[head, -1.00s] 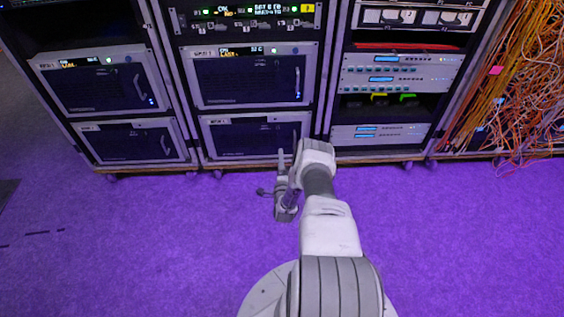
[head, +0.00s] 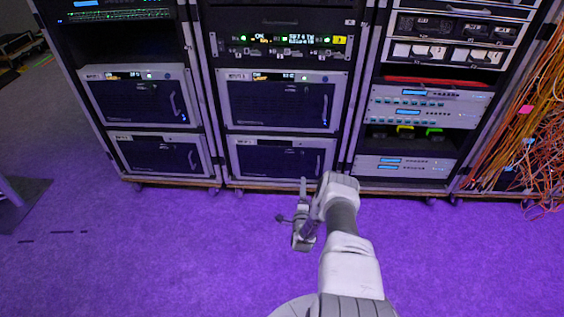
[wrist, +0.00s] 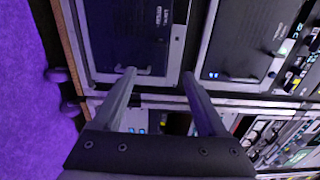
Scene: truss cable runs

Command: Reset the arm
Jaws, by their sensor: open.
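My arm reaches forward from the bottom of the head view, low in front of the racks. My gripper (head: 303,186) is at its end, near the foot of the middle rack and partly hidden by my wrist. In the wrist view, the two fingers of my gripper (wrist: 158,73) are spread apart with nothing between them. Beyond them are rack fronts, turned sideways in that view. I cannot tell the exact gap between the fingertips and the racks.
The left rack (head: 152,98), middle rack (head: 280,101) and right rack (head: 425,110) stand in a row on casters. Orange cables (head: 530,140) hang in a tangle at the far right. The purple floor (head: 150,260) is clear before the racks. A dark base plate (head: 22,205) lies at left.

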